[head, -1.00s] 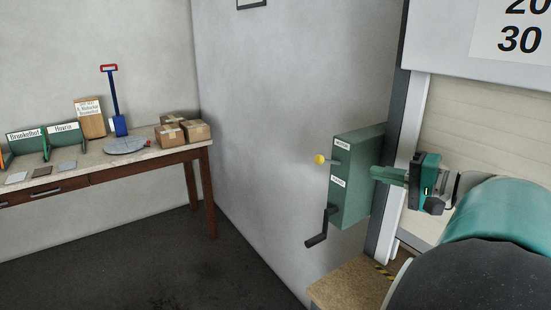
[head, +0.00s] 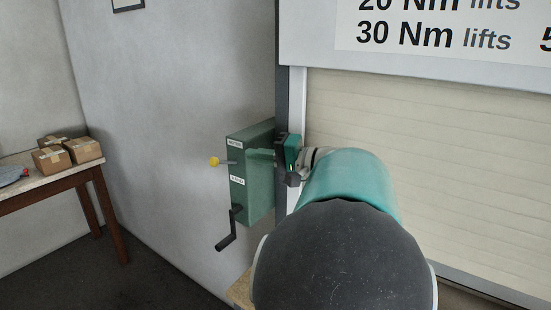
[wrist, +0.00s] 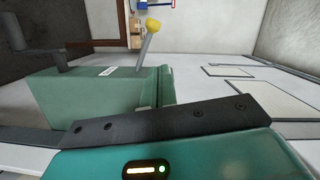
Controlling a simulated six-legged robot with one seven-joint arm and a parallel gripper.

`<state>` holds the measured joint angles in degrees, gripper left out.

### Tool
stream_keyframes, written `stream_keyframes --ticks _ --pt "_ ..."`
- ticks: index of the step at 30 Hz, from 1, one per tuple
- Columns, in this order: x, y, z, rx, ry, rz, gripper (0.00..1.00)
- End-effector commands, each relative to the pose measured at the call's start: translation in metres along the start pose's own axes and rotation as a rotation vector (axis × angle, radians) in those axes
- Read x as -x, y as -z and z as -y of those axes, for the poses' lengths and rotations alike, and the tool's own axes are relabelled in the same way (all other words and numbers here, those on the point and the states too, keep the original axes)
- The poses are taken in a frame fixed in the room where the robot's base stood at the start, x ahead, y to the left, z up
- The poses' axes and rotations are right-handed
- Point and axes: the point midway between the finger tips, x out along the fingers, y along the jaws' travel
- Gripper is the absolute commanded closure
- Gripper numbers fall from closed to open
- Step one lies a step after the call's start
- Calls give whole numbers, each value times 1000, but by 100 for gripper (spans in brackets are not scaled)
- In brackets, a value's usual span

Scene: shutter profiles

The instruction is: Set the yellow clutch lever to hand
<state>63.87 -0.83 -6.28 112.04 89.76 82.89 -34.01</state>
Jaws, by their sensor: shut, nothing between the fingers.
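The yellow-knobbed clutch lever (head: 214,161) sticks out of the narrow front face of a green box (head: 259,190) on the wall. It sits between the upper label (head: 236,143), apparently MOTOR, and the lower label (head: 237,180), apparently HAND, nearer the upper one. In the wrist view the yellow knob (wrist: 153,25) stands beyond the box (wrist: 100,95) on a grey rod. My gripper (head: 260,154) is shut and empty, at the box's right side at about lever height. The box lies between it and the knob. I cannot tell whether it touches the box.
A black crank (head: 229,235) hangs below the lever on the same box. A pale roller shutter (head: 430,165) and its dark guide rail are to the right. A table (head: 50,185) with cardboard boxes (head: 67,151) stands left. The wall left of the lever is clear.

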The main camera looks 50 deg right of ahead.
Motion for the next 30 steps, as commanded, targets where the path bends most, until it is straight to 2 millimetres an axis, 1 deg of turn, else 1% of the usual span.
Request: stream_keyframes --ticks 1,3,6,9,15,30 --pt "-11 0 0 0 0 3 100" --pt "-24 0 0 -1 0 2 100" --pt "-36 -13 0 1 0 1 100" --pt "-44 -22 0 0 0 0 100" --pt "-51 -28 0 0 0 0 100" --pt "-51 -29 -1 27 -6 -1 100"
